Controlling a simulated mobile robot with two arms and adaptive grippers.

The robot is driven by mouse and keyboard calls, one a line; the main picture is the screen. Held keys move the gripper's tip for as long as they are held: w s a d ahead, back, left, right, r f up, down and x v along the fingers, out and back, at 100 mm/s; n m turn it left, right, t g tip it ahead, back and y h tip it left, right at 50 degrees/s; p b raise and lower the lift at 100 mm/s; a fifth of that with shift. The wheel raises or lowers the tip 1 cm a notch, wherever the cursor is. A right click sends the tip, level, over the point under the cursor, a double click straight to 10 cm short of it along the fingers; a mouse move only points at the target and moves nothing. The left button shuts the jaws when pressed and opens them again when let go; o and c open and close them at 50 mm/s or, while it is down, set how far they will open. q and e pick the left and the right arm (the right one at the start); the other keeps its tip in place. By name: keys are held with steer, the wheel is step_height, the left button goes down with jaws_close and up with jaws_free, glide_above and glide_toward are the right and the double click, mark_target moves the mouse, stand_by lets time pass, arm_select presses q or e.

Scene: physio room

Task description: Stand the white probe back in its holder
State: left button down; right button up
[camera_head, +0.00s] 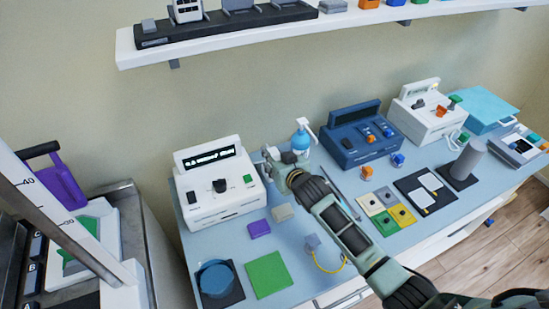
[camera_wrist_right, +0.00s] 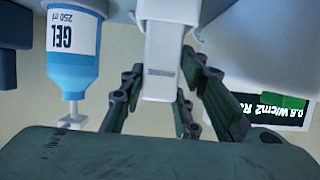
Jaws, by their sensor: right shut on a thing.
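My right gripper (camera_head: 271,158) is beside the white ultrasound unit, left of the gel bottle. In the right wrist view, where the scene is upside down, its fingers (camera_wrist_right: 160,85) close on a white block-shaped thing (camera_wrist_right: 160,60), apparently the white probe, with a small grey strip on its face. In the head view the gripper mostly hides it. A wider white part lies behind the probe; I cannot tell whether it is the holder or whether they touch. My left gripper is not in view.
The white unit (camera_head: 219,196) and the gel bottle (camera_head: 300,141) are close beside the gripper; the bottle also shows in the right wrist view (camera_wrist_right: 75,50). A blue unit (camera_head: 356,141) stands to the right. A purple block (camera_head: 259,228) and green pad (camera_head: 268,275) lie in front.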

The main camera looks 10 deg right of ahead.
steer(key=shift+f, duration=0.4)
stand_by(0.4)
steer(key=o, duration=1.2)
steer(key=shift+s, duration=0.1)
steer(key=v, duration=1.1)
steer(key=shift+s+d+r, duration=0.1)
steer(key=shift+s+r, duration=0.15)
steer(key=shift+s, duration=0.1)
